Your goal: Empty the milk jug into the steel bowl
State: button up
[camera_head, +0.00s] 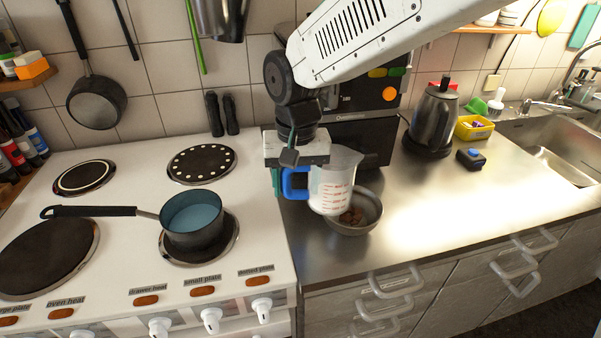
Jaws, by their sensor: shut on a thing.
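The milk jug (334,182) is a clear measuring jug with red markings and a blue handle (293,184). My gripper (290,178) is shut on the handle, with the jug on its right side. The jug looks roughly upright, at most slightly tilted, in front of and above the steel bowl (369,218). It hides the bowl's left back part. The bowl stands on the counter just right of the cooker, and some brown pieces (352,216) lie in it. The jug looks whitish inside, but I cannot tell its milk level.
A saucepan (192,222) with bluish contents sits on a front hotplate, its handle pointing left. A kettle (434,116), a yellow box (473,128) and a small dark blue item (472,158) stand to the right. The counter (450,195) right of the bowl is clear.

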jog(key=shift+w+r+y, duration=0.15)
jog(key=shift+r+y, duration=0.75)
jog(key=shift+r, duration=0.05)
jog(key=shift+a+r+g+y, duration=0.15)
jog(key=shift+r+y, duration=0.35)
jog(key=shift+y, duration=0.1)
jog(key=shift+a+r+g+y, duration=0.15)
jog(key=shift+r+y, duration=0.3)
jog(key=shift+y, duration=0.15)
jog(key=shift+s, duration=0.2)
jog(key=shift+r+y, duration=0.75)
jog(key=shift+y, duration=0.45)
jog(key=shift+d, duration=0.1)
jog(key=shift+w+d+r+g+y, duration=0.1)
jog(key=shift+d+r+g+y, duration=0.15)
jog(key=shift+y, duration=0.3)
jog(key=shift+r+g+y, duration=0.15)
jog(key=shift+r+y, duration=0.15)
jog(key=shift+y, duration=0.25)
